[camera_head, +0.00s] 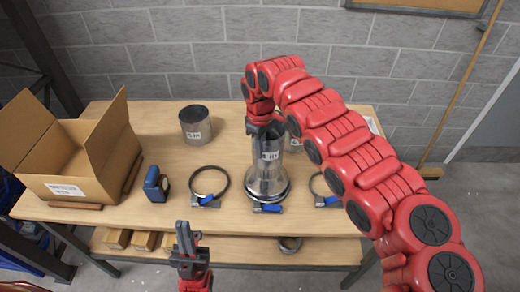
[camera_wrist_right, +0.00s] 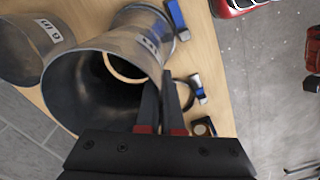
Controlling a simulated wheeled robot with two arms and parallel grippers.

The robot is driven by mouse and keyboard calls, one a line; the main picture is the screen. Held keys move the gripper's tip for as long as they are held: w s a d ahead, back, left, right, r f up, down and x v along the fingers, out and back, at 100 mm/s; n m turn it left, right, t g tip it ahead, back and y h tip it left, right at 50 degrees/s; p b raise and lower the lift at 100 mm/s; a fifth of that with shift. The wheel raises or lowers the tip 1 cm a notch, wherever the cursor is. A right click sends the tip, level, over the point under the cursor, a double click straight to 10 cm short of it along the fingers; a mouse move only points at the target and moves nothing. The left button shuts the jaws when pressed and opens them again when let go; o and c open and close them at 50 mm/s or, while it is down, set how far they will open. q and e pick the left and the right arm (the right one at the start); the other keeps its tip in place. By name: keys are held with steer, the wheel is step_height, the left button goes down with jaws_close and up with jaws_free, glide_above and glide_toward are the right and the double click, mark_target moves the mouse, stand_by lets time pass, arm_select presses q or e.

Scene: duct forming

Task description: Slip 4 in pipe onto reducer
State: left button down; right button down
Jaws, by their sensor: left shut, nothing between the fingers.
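The 4 in pipe (camera_head: 269,150), a grey metal tube with a white label, stands roughly upright over the shiny flared reducer (camera_head: 268,180) at the middle of the table. The pipe's lower end meets the reducer's top, but I cannot tell how far it is over it. My right gripper (camera_head: 262,122) points down at the pipe's top rim. In the right wrist view its fingers (camera_wrist_right: 161,100) straddle the wall of the pipe (camera_wrist_right: 100,85), whose open mouth faces the camera. My left gripper (camera_head: 188,238) is shut and empty in front of the table's front edge.
A wider labelled pipe (camera_head: 195,125) stands at back left; another pipe (camera_head: 295,128) is partly hidden behind my right arm. Ring clamps (camera_head: 209,184) with blue handles lie along the front. A blue tape measure (camera_head: 156,184) and an open cardboard box (camera_head: 75,160) are at left.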

steer(key=shift+f+b, duration=0.75)
steer(key=shift+b, duration=1.25)
stand_by(2.2)
steer(key=shift+f+b, duration=1.4)
steer(key=shift+b, duration=0.4)
stand_by(1.3)
steer(key=c, duration=1)
jaws_free()
